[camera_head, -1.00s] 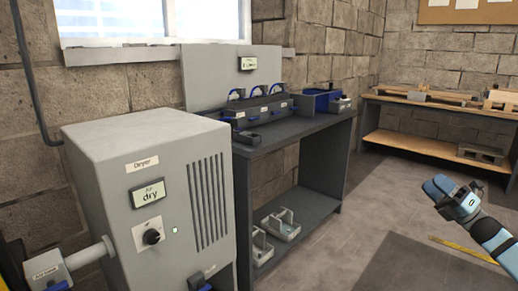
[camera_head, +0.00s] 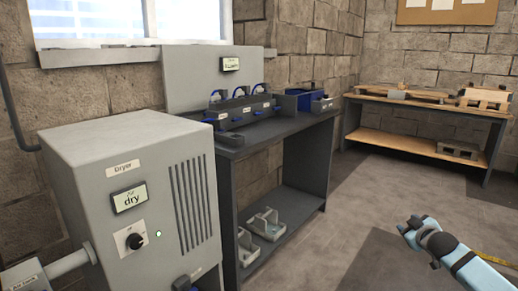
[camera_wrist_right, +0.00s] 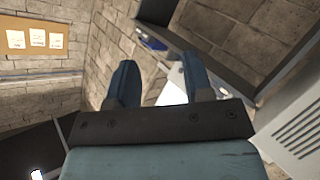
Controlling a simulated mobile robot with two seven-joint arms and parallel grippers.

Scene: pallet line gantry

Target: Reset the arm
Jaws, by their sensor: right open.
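My right arm comes in at the lower right of the head view, and its gripper (camera_head: 408,228) is in the air over the floor, apart from the benches and the dryer. In the right wrist view the two blue fingers of this gripper (camera_wrist_right: 160,85) stand apart with nothing between them. Behind them show the wall and part of a dark bench, tilted. My left gripper is in neither view.
A grey dryer (camera_head: 90,190) with a knob stands at the near left. A dark workbench (camera_head: 300,135) with a manifold unit (camera_head: 240,110) and blue bin (camera_head: 312,103) is behind it. A wooden bench (camera_head: 420,140) stands at the back right. Floor (camera_head: 360,215) between is clear.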

